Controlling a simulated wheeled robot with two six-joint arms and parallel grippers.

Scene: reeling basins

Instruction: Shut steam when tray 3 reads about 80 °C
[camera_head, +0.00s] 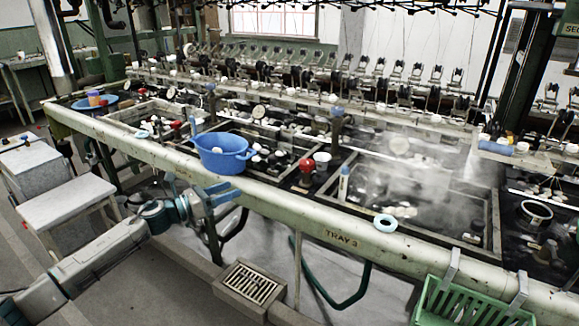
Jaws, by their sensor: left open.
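Tray 3 is marked by black lettering on the pale green front rail (440,258). The basin (497,215) behind and right of the lettering holds dark water with several whitish cocoons, and steam hangs over it. A red knob (306,168), which looks like a valve handle, stands at the basin's left side. A small white and blue upright piece (343,184), perhaps a thermometer, stands at its near left corner; no reading is legible. My left gripper (222,194) is open and empty at the front rail, below the blue tub and left of the red knob. My right gripper is out of view.
A blue tub (218,160) rests on the rail just above my left gripper. A green crate (465,305) hangs at the front right. A grey stool (70,198) and a floor drain box (248,288) stand in front.

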